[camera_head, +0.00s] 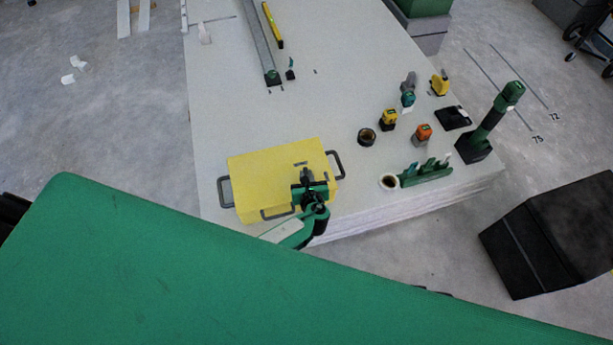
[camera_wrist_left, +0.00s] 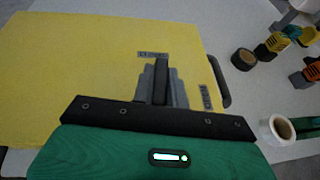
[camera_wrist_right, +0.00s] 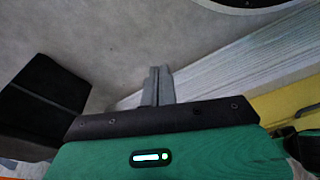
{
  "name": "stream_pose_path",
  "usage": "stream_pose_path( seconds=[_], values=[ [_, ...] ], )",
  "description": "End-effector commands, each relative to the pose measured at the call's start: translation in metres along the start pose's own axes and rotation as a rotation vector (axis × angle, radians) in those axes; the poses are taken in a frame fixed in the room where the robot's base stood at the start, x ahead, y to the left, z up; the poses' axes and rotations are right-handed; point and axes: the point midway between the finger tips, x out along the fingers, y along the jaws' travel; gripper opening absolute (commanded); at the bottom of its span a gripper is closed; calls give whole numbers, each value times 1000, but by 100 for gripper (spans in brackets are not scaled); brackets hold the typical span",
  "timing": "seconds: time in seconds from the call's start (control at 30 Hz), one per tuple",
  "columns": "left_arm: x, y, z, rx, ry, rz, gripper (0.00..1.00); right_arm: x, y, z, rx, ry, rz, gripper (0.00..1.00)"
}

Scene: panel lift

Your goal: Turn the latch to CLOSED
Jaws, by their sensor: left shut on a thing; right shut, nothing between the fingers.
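The yellow panel (camera_head: 270,170) with dark handles lies on the pale table. It fills much of the left wrist view (camera_wrist_left: 70,75). My left gripper (camera_head: 306,178) is over its right part, and its grey fingers (camera_wrist_left: 160,85) are shut on the dark latch (camera_wrist_left: 161,78), which is mostly hidden between them. One small label (camera_wrist_left: 153,54) lies just beyond the fingertips and another (camera_wrist_left: 205,97) lies to the right; their words are too small to read surely. My right gripper (camera_wrist_right: 158,84) is shut and empty, away from the panel, beside the table's side.
A green-and-black tool (camera_head: 488,125) stands at the table's right edge. A black box (camera_head: 555,235) is on the floor.

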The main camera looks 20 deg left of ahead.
Motion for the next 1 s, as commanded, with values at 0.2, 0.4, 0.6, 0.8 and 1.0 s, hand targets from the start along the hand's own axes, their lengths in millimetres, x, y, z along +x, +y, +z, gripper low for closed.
stream_pose_path(
  seconds=[0.2, 0.4, 0.6, 0.8, 1.0],
  values=[
    [0, -1, 0, -40, -1, 93, 0, -2, 0, -1, 0, 3, 1, 0],
    [1, -1, 1, -58, -2, 134, 0, -8, 0, -3, 0, 12, 1, 0],
    [0, 0, 1, -62, -2, 147, 0, -9, 0, -3, 0, 11, 1, 0],
    [0, 0, 1, -62, -2, 147, 0, -8, 0, -2, 0, 9, 1, 0],
    [0, 0, 1, -62, -2, 146, 36, -8, 0, -2, 0, 8, 1, 0]
  ],
)
